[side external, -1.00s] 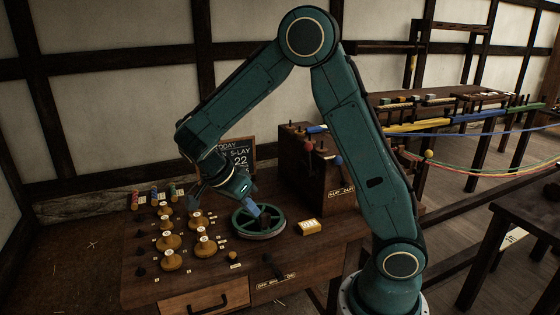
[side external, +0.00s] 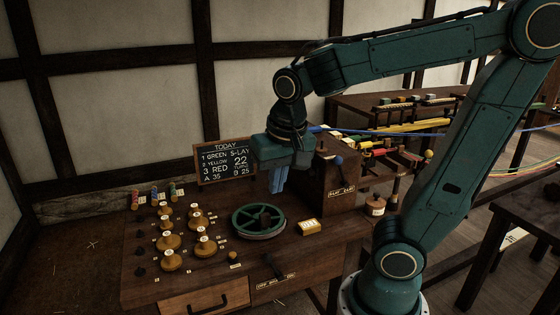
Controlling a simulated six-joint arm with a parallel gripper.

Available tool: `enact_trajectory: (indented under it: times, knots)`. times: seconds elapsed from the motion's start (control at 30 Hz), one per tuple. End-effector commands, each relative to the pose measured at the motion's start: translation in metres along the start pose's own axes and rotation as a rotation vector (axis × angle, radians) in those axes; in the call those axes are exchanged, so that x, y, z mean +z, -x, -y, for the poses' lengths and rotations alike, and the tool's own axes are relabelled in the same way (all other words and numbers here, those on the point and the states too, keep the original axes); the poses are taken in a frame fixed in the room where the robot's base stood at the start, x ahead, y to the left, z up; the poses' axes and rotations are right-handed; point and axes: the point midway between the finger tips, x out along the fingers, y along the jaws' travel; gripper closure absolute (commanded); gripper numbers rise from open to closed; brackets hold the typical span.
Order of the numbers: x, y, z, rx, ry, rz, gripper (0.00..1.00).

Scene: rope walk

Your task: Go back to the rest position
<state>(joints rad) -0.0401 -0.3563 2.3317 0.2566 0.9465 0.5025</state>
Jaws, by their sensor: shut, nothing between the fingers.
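My gripper (side external: 278,182) points down in the air above and a little behind the green handwheel. Its blue fingers are together with nothing between them. The arm rises from the gripper and folds back to the right, with its elbow high at the right edge. The green handwheel (side external: 240,222) lies flat on the wooden bench, clear of the fingers.
A chalkboard (side external: 226,162) stands behind. A wooden box with a blue-knobbed lever (side external: 338,160) is close right of my gripper. Coloured strands stretch behind the arm.

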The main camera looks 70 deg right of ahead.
Motion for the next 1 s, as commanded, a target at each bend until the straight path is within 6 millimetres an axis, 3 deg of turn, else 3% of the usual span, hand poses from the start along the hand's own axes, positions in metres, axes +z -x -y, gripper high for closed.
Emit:
enact_trajectory:
  times: [0.5,1.0]
  knots:
    - [0.054,0.034,-0.009,-0.211,0.570,-0.193,1.00]
    - [0.062,0.037,-0.009,-0.229,0.649,-0.224,1.00]
